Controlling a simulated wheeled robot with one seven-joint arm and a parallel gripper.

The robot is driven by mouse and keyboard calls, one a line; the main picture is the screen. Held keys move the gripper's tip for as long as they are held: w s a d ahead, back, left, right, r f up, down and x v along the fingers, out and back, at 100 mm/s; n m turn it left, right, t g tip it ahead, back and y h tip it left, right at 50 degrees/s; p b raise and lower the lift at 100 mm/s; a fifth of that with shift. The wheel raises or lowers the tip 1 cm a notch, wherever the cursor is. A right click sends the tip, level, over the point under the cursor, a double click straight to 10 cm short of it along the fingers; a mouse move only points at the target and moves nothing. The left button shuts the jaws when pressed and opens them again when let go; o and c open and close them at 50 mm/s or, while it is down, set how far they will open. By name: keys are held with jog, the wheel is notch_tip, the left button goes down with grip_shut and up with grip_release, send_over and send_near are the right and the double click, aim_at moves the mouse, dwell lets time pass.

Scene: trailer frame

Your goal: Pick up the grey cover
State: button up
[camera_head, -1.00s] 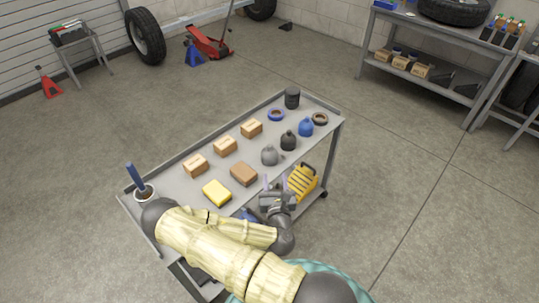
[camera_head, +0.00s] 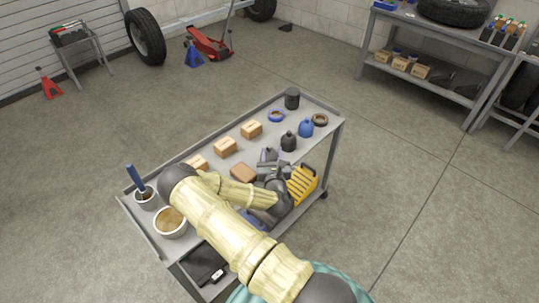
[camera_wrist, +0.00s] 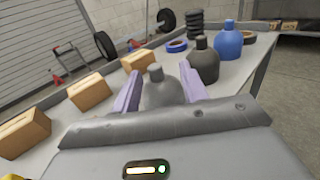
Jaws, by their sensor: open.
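The grey cover (camera_wrist: 160,92) is a grey bottle-shaped thing with a short neck. It stands upright on the cart's top (camera_head: 300,160). In the wrist view it sits between the two pale purple fingers of my gripper (camera_wrist: 160,90), with its lower part hidden behind the gripper body. My gripper also shows in the head view (camera_head: 268,160), low over the cart, where it largely hides the cover. The fingers are open on either side of the cover, and I cannot tell whether either touches it.
A black bottle (camera_head: 288,141) and a blue bottle (camera_head: 306,127) stand close behind the cover. Several small cartons (camera_head: 251,129) line the cart's far side. A brown block (camera_head: 243,172) lies left of my gripper. A yellow crate (camera_head: 302,185) is at the right.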

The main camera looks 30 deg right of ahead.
aim_at(270, 150)
jog(key=shift+w, duration=0.1)
jog(key=x, duration=0.5)
jog(key=shift+w+a+f, duration=0.1)
jog(key=shift+a+f, duration=0.05)
jog(key=shift+a, duration=0.1)
dwell(0.3)
grip_shut()
